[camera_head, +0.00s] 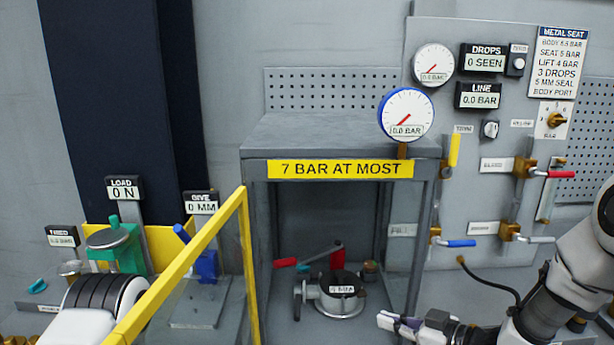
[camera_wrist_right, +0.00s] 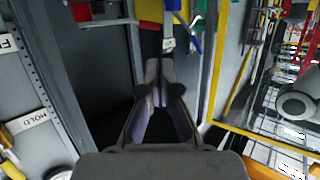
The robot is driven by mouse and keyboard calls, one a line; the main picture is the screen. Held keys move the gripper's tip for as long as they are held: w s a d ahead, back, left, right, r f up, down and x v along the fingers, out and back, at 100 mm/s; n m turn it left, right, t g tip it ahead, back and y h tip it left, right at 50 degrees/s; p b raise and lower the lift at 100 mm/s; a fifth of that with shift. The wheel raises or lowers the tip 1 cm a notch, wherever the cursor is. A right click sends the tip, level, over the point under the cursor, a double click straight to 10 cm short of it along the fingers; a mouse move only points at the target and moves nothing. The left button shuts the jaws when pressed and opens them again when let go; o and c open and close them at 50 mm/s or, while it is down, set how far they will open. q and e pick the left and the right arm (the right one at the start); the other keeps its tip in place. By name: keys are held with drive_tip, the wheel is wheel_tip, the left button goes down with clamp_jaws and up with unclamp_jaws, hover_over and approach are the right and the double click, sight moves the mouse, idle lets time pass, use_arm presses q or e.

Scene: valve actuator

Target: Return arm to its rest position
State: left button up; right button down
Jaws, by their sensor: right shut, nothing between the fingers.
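My right arm (camera_head: 570,275) comes in from the right edge of the head view. Its gripper (camera_head: 387,321) points left, low in front of the frame stand. The right wrist view shows the fingers (camera_wrist_right: 159,88) closed together with nothing held.
A yellow rail (camera_head: 190,262) crosses the lower left. A panel on the right carries gauges (camera_head: 433,64), red-handled (camera_head: 560,174) and blue-handled (camera_head: 458,243) valves, near my right arm. A black hose (camera_head: 490,280) hangs beside that arm. A green fixture (camera_head: 115,247) stands at the left.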

drive_tip(key=s+a+f+m+g+h, duration=0.1)
drive_tip(key=s+a+f+g, duration=0.15)
drive_tip(key=f, duration=0.85)
drive_tip(key=s+d+f+m+g+h+b, duration=0.2)
drive_tip(key=s+f+m+h, duration=0.2)
drive_tip(key=s+f, duration=1)
use_arm(q)
drive_tip(key=shift+w+a+f, duration=0.25)
drive_tip(key=shift+w+f, duration=0.05)
drive_tip(key=shift+f, duration=0.3)
drive_tip(key=shift+w+a+f, duration=0.25)
drive_tip(key=shift+f, duration=0.3)
use_arm(e)
drive_tip(key=s+d+f+m+g+h, duration=0.2)
drive_tip(key=s+d+f+h, duration=0.1)
drive_tip(key=s, duration=0.4)
drive_tip(key=s+d+f+m+g+h, duration=0.2)
drive_tip(key=s+d, duration=0.3)
drive_tip(key=s, duration=0.3)
drive_tip(key=shift+s+f+m+g+h, duration=0.3)
drive_tip(key=shift+f+m+g+h, duration=0.1)
drive_tip(key=shift+f+g+h, duration=0.3)
